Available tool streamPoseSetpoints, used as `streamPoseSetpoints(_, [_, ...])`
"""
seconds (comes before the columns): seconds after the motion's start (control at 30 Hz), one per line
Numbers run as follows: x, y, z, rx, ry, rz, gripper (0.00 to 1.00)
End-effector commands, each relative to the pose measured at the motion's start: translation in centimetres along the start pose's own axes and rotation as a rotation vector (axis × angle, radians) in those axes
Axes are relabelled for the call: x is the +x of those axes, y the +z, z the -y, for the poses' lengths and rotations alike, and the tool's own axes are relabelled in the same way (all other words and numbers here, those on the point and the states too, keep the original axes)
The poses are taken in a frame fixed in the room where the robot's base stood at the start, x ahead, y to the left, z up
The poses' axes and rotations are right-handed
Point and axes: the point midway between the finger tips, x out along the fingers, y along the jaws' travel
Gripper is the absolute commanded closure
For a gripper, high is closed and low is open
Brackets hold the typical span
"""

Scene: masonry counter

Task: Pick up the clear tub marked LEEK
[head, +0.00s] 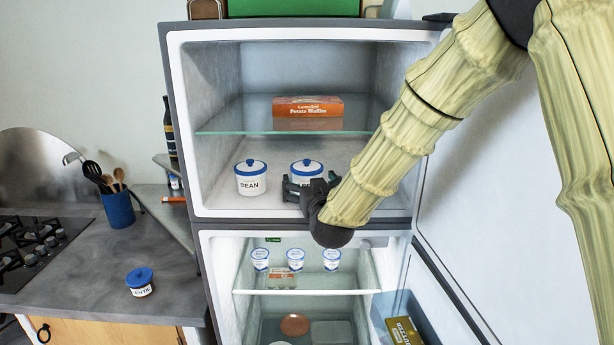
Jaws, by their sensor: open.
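A white tub with a blue lid (306,167) stands on the floor of the upper compartment. Its label is mostly hidden behind my gripper; the few letters showing are too small to read surely as LEEK. My gripper (291,188) is open in front of this tub, at its lower front; I cannot tell whether it touches. A similar tub marked BEAN (251,184) stands just left of it. No tub here looks plainly clear; both have white, opaque-looking bodies.
A glass shelf (235,127) above carries an orange Potato Waffles box (308,106). Small blue-lidded pots (296,260) stand in the lower compartment. Another blue-lidded tub (139,282) sits on the counter (90,295). The open door (500,190) bounds the right side.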

Motion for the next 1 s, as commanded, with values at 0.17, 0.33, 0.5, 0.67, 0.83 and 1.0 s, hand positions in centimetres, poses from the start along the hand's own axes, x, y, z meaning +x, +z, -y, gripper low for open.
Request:
streamPoseSetpoints(0.17, [1.5, 0.0, 0.0, 0.000, 0.000, 0.000, 0.03])
streamPoseSetpoints(0.33, [1.7, 0.0, 0.0, 0.000, 0.000, 0.000, 0.03])
streamPoseSetpoints(0.5, [1.6, 0.1, 0.0, 0.000, 0.000, 0.000, 0.18])
streamPoseSetpoints(0.67, [1.6, 0.1, 0.0, 0.000, 0.000, 0.000, 0.47])
streamPoseSetpoints(0.83, [1.6, 0.0, 0.0, 0.000, 0.000, -0.002, 0.62])
streamPoseSetpoints(1.0, [1.6, -0.1, 0.0, 0.000, 0.000, -0.002, 0.62])
